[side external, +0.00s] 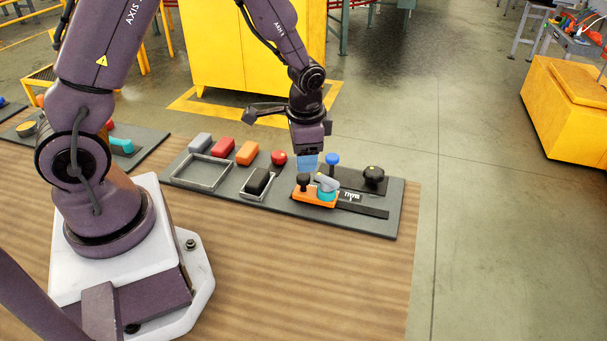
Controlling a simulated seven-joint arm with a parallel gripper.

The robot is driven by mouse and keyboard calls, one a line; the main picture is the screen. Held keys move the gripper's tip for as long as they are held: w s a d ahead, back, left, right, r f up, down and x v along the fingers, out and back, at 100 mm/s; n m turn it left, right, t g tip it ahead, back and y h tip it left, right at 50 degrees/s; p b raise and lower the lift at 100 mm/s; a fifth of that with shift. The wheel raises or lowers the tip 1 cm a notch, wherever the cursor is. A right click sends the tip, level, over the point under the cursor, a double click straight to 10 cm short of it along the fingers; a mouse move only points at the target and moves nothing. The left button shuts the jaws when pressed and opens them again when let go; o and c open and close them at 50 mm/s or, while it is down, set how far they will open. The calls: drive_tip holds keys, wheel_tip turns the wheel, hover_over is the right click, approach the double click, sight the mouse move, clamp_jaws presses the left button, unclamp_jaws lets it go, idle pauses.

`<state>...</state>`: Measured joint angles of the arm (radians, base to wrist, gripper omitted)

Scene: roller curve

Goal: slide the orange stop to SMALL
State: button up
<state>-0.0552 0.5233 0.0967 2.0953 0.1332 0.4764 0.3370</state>
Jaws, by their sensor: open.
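The orange stop (300,196) sits on a dark rail on the grey board, with a black knob (303,181) standing on its left part. A teal round piece (327,193) and a grey piece are at its right part. A white-lettered label (350,196) lies on the rail just right of the stop; its word is too small to read surely. My gripper (308,168) is open and points down just above and behind the stop. Light blue shows at its tip. It appears apart from the knob, though the exact gap is hard to tell.
Left of the stop are a black block (258,181) in a small tray, a red ball (279,157), an empty grey frame (201,172) and several coloured blocks. A blue ball (333,159) and a black knob (374,175) stand behind right. The rail's right end (373,211) is clear.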

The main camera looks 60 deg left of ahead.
sight(304, 177)
drive_tip(key=f, duration=0.7)
drive_tip(key=shift+w+a, duration=0.15)
drive_tip(key=shift+a, duration=0.25)
clamp_jaws()
drive_tip(key=w+d, duration=0.7)
drive_tip(key=shift+w+d, duration=0.25)
drive_tip(key=shift+w, duration=0.05)
unclamp_jaws()
drive_tip(key=shift+s+r, duration=0.1)
wheel_tip(304, 177, up, 13)
drive_tip(key=d, duration=0.1)
drive_tip(key=shift+s+d, duration=0.25)
